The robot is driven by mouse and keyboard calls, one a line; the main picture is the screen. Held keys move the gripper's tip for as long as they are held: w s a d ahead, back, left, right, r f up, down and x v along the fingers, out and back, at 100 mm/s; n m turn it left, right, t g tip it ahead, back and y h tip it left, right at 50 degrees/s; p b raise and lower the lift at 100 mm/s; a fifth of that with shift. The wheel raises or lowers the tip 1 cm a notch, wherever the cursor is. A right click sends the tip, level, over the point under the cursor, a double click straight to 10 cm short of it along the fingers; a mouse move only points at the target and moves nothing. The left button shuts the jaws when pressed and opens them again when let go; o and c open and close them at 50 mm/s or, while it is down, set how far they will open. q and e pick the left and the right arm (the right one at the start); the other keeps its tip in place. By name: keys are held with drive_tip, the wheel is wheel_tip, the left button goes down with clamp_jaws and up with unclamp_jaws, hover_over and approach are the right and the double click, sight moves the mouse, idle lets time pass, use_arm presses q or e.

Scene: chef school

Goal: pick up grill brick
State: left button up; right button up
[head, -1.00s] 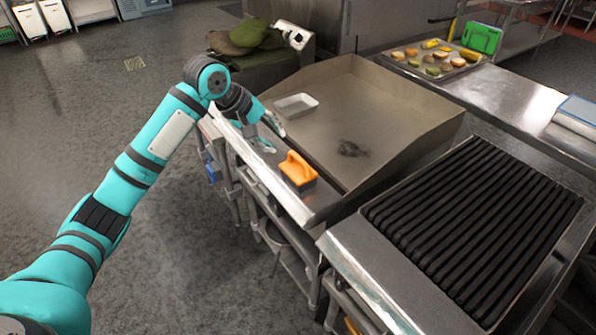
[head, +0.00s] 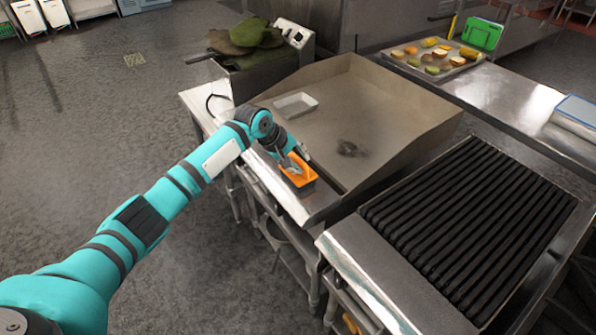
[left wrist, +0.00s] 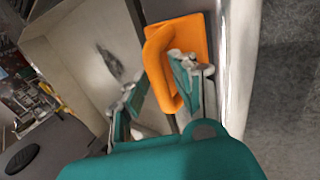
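The grill brick has an orange handle and base (head: 299,180) and sits on the front ledge of the flat griddle. In the left wrist view its orange handle (left wrist: 158,62) stands up as a loop. My left gripper (head: 292,163) is right at the brick and covers part of it in the head view. In the left wrist view the left gripper's fingers (left wrist: 160,92) are spread apart, one on each side of the handle bar, with a visible gap on the left side. My right gripper is not in view.
The flat griddle (head: 385,105) has raised walls and holds a small white tray (head: 295,104) and a dark smudge (head: 348,149). A black-barred grill (head: 465,220) stands at the right. A food tray (head: 432,60) is at the back. Open floor lies at left.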

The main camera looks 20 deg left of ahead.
use_arm(q)
drive_tip(key=shift+c, duration=0.2)
clamp_jaws()
drive_tip(key=shift+w+r, duration=0.1)
idle(0.5)
drive_tip(key=shift+r, duration=0.5)
wheel_tip(320, 180, up, 2)
drive_tip(key=shift+r+b, duration=0.15)
drive_tip(key=shift+b, duration=0.55)
drive_tip(key=s+a+r+b, duration=0.1)
drive_tip(key=s+b, duration=0.1)
drive_tip(key=s, duration=1.4)
drive_tip(key=shift+a+r, duration=0.25)
drive_tip(key=shift+a, duration=0.1)
